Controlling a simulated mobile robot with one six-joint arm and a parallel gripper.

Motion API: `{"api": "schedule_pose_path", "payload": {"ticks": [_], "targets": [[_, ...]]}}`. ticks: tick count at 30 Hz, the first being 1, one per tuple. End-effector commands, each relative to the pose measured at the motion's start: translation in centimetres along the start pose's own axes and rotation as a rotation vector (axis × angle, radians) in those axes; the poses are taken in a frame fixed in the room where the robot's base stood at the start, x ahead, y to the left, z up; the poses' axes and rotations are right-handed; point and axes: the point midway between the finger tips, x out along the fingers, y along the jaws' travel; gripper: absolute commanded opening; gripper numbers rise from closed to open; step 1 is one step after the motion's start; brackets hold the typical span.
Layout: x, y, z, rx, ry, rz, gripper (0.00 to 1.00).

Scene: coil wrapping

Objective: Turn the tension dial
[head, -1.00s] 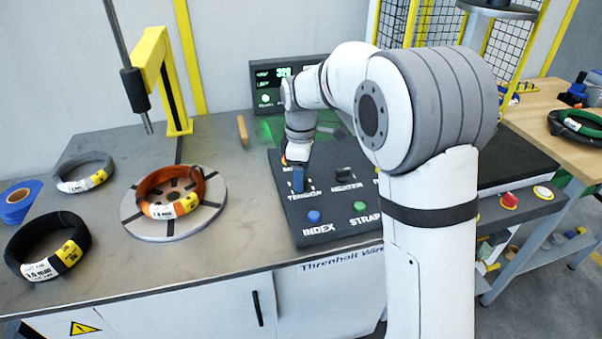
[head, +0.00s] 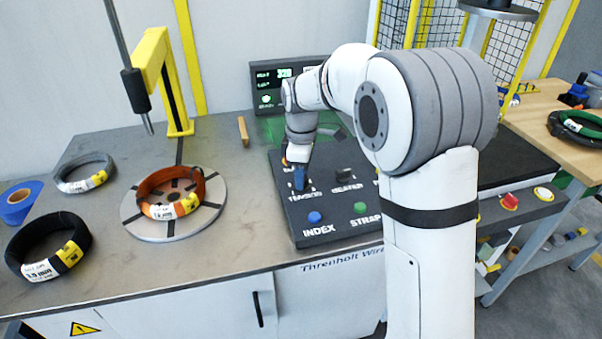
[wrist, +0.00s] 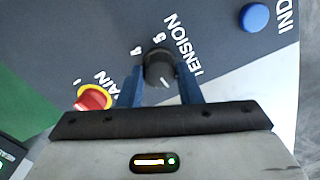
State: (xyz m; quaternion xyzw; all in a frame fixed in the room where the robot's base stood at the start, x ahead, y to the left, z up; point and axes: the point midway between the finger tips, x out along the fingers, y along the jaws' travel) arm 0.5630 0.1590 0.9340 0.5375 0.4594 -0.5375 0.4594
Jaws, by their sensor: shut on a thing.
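The tension dial (wrist: 158,68) is a round black knob with a white pointer line, on the dark control panel (head: 330,228). The word TENSION and some scale numbers are printed around it. My gripper (head: 299,186) points down over the panel at the TENSION label in the head view. In the wrist view its two blue fingers (wrist: 160,88) are shut on the dial, one on each side. In the head view the fingers hide the dial itself.
A red and yellow knob (wrist: 93,98) sits close beside one finger. A blue INDEX button (head: 314,217), a green STRAP button (head: 360,207) and a black HEATER control (head: 344,174) are nearby. An orange coil (head: 170,195) lies on the turntable at left.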

Motion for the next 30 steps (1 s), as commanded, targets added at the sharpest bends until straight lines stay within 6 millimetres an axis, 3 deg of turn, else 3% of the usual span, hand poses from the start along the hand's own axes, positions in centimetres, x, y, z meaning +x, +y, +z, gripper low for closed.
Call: {"api": "schedule_pose_path", "payload": {"ticks": [11,30], "targets": [[-0.13,-0.03,0.03,0.183,-0.001,-0.002,0.09],[-0.1,0.0,0.07,0.785,-0.001,-0.002,0.09]]}}
